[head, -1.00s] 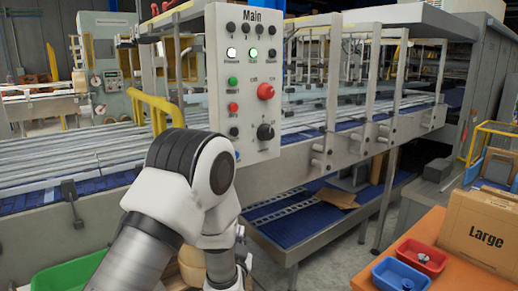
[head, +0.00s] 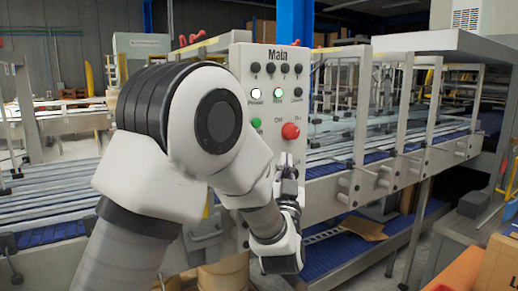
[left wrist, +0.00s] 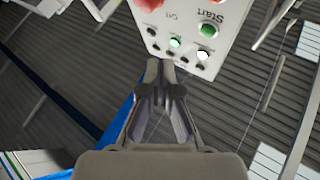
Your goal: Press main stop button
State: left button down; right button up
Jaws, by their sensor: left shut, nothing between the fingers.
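The grey-white panel marked Main (head: 268,60) stands upright ahead in the head view, its lower left hidden by my left arm. A green start button (head: 256,123) and a larger red knob (head: 290,131) show on it. No small red stop button shows there. My left gripper (head: 287,162) is shut and empty, its fingers upward just below the red knob. Contact cannot be told.
A conveyor with blue belts (head: 348,247) runs behind and right of the panel. Metal posts and a steel rail stand close on the panel's right. A cardboard box (head: 498,262) is at the lower right corner.

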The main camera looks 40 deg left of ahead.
pick_arm(q)
jog(key=w+a+p, duration=0.1)
jog(key=w+a, duration=0.2)
jog(key=a, duration=0.5)
jog(key=shift+w+p, duration=0.2)
jog(key=shift+p, duration=0.15)
jog(key=shift+a, duration=0.15)
dwell(1.0)
jog(key=shift+w+a, duration=0.15)
jog(key=shift+a, duration=0.2)
